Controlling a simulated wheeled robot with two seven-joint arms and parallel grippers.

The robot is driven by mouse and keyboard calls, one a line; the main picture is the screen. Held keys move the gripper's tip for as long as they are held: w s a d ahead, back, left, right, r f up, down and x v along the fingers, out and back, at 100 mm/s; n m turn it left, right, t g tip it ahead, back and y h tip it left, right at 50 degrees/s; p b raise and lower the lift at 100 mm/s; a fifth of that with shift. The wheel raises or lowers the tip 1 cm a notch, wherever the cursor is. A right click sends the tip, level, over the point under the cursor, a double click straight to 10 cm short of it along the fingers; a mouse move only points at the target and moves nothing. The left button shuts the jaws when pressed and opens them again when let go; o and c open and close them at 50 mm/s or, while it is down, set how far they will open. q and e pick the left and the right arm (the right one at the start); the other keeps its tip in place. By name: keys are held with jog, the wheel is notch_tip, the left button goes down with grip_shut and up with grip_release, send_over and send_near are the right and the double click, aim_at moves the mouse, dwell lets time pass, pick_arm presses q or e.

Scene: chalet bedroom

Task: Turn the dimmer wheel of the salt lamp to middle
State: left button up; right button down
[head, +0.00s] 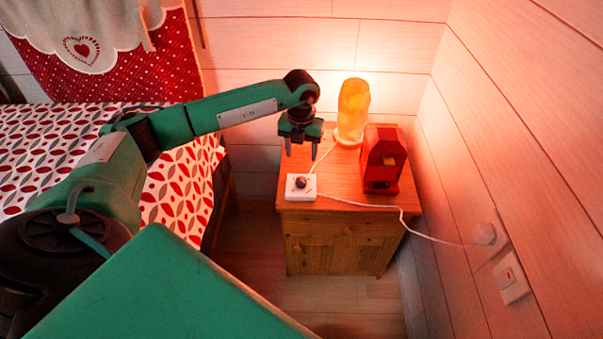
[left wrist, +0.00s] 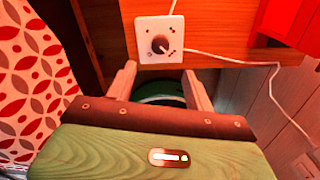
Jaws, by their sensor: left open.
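The salt lamp (head: 353,112) glows orange at the back of the nightstand. Its dimmer is a white box (head: 293,193) with a dark round wheel (head: 301,183), at the nightstand's front left corner. In the left wrist view the dimmer wheel (left wrist: 160,44) sits mid-box, with small marks around it. My left gripper (head: 301,150) points down with its fingers apart and empty, above and behind the dimmer in the head view. In the left wrist view its two fingers (left wrist: 160,85) are apart, and the dimmer lies beyond their tips. My right gripper is not in view.
A red box-shaped object (head: 383,160) stands right of the lamp on the wooden nightstand (head: 345,197). A white cord (head: 437,240) runs from the dimmer to a wall plug (head: 485,235). A wall switch (head: 511,279) is at right. The patterned bed (head: 180,185) is left.

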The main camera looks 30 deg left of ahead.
aim_at(301, 179)
pick_arm(q)
notch_tip(301, 179, down, 10)
jog(key=shift+r+b, duration=0.1)
jog(key=shift+b, duration=0.3)
jog(key=shift+f, duration=0.6)
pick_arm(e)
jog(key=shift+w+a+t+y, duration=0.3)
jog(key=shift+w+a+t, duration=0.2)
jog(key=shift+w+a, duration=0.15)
pick_arm(q)
jog(key=c, duration=1)
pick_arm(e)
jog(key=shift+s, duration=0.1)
